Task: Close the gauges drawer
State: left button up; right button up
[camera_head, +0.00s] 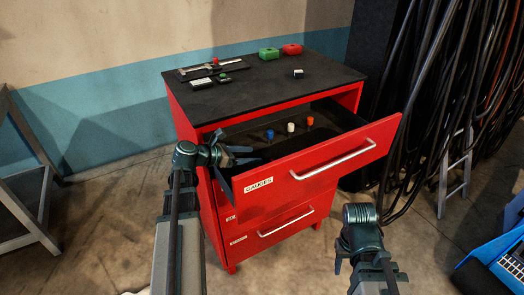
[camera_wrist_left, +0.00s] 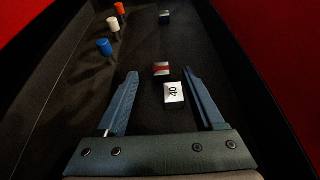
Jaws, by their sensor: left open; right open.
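The gauges drawer (camera_head: 318,166) is the top drawer of a red cabinet. It stands pulled out, with a "GAUGES" label (camera_head: 259,185) and a long silver handle (camera_head: 334,160) on its front. My left gripper (camera_head: 246,156) is open at the left end of the drawer, over its inside and behind the front panel. In the left wrist view its open fingers (camera_wrist_left: 162,100) point into the drawer, with a block marked 40 (camera_wrist_left: 174,93) between or beyond them. My right gripper (camera_head: 356,259) is low in front of the cabinet, apart from the drawer; its fingers are hard to make out.
Blue (camera_head: 270,135), white (camera_head: 291,127) and orange (camera_head: 310,120) capped gauges stand in the drawer. A lower drawer (camera_head: 272,228) looks shut. Cables hang at right; a blue bin (camera_head: 492,262) is bottom right.

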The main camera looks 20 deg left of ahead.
aim_at(340, 142)
jog(key=k+j, duration=0.8)
jog(key=j, duration=0.1)
